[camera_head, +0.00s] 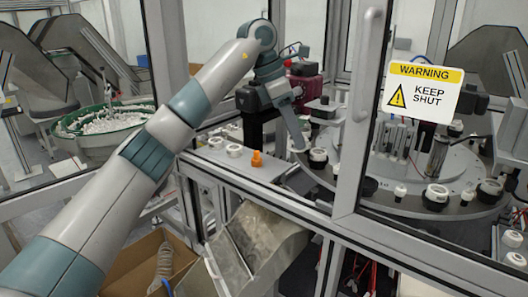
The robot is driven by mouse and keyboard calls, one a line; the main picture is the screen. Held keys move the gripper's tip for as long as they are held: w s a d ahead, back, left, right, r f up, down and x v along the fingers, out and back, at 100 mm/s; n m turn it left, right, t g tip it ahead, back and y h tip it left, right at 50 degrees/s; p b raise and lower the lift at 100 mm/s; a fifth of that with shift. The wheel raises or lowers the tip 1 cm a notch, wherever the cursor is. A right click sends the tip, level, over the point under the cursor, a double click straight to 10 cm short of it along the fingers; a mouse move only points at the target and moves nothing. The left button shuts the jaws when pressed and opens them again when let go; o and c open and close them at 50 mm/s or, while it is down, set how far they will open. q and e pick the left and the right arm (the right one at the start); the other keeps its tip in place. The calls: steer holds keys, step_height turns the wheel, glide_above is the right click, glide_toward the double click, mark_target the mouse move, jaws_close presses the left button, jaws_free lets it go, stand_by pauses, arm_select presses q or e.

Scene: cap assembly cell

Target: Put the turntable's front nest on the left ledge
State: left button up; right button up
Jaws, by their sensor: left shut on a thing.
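My left gripper (302,148) reaches through the cell's opening to the near left rim of the round grey turntable (388,208). It is shut on a nest (318,156), a small dark ring with a white top, at that rim. Its fingertips are small and partly hidden, so the exact grip and any gap under the nest cannot be told. More dark nests with white parts stand along the rim, one at the front (436,195). The left ledge (222,166) is a flat grey strip left of the turntable. My right gripper is not in view.
White ring parts (235,150) and an orange piece (257,158) stand on the ledge. A door frame (361,110) with a warning sign (424,90) covers part of the turntable. A green-rimmed bowl (105,120) of white parts is at left, a cardboard box (135,262) below.

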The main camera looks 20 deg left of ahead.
arm_select(q)
steer(key=w+a+f+p, duration=0.1)
steer(key=a, duration=0.1)
steer(key=w+a+f+p, duration=0.1)
steer(key=a+f, duration=0.1)
steer(key=a, duration=0.1)
steer(key=w+a+f+p, duration=0.1)
steer(key=a, duration=0.1)
steer(key=shift+w+a+f+p, duration=0.25)
steer(key=shift+w+f+p, duration=0.05)
steer(key=shift+f, duration=0.1)
steer(key=shift+w+a+f, duration=0.1)
steer(key=shift+f, duration=0.05)
steer(key=shift+f+p, duration=1)
steer(key=shift+f, duration=1)
steer(key=shift+f, duration=0.2)
steer(key=o, duration=1.1)
steer(key=shift+c, duration=0.2)
